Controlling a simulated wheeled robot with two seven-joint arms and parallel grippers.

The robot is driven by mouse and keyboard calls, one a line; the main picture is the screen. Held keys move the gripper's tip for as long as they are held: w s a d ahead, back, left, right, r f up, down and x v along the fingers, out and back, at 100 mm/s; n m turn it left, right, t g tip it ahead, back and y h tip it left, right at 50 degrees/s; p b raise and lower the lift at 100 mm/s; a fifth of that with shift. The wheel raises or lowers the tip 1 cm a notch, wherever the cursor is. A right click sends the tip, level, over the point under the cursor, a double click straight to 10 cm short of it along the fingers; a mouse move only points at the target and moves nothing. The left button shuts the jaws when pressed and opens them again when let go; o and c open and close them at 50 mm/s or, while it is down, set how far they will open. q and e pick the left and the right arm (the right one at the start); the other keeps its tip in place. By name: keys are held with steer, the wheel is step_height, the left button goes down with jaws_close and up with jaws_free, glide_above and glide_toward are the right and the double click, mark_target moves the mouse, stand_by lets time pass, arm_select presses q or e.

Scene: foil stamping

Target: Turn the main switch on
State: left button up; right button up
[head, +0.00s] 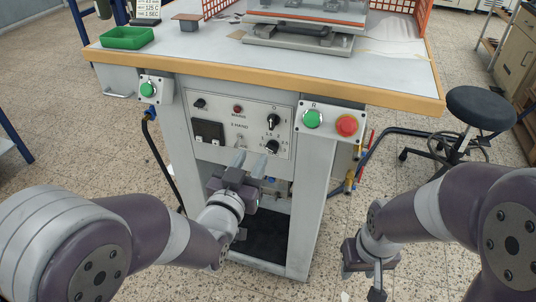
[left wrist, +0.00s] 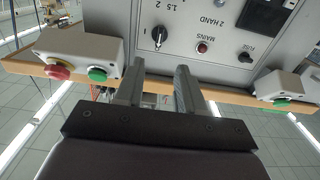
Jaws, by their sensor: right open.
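The control panel (head: 257,128) on the front of the machine carries a black rotary switch (head: 271,121) marked O above, beside the red lamp labelled MAINS (head: 237,109). Both show in the left wrist view, upside down: the rotary switch (left wrist: 158,34) and the lamp (left wrist: 202,47). I cannot tell the switch's setting for sure. My left gripper (head: 249,163) is open and empty, in front of and below the panel, apart from the switch. Its fingers (left wrist: 158,88) stand apart in the left wrist view. My right gripper (head: 367,266) is open, low at the right, away from the panel.
The wooden table edge (head: 250,79) overhangs above. A stool (head: 481,108) stands right.

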mark_target(271, 123)
arm_select(q)
steer(key=b+x, duration=0.1)
steer(key=x, duration=1.1)
steer(key=shift+w+r, duration=0.1)
steer(key=shift+w, duration=0.05)
jaws_close()
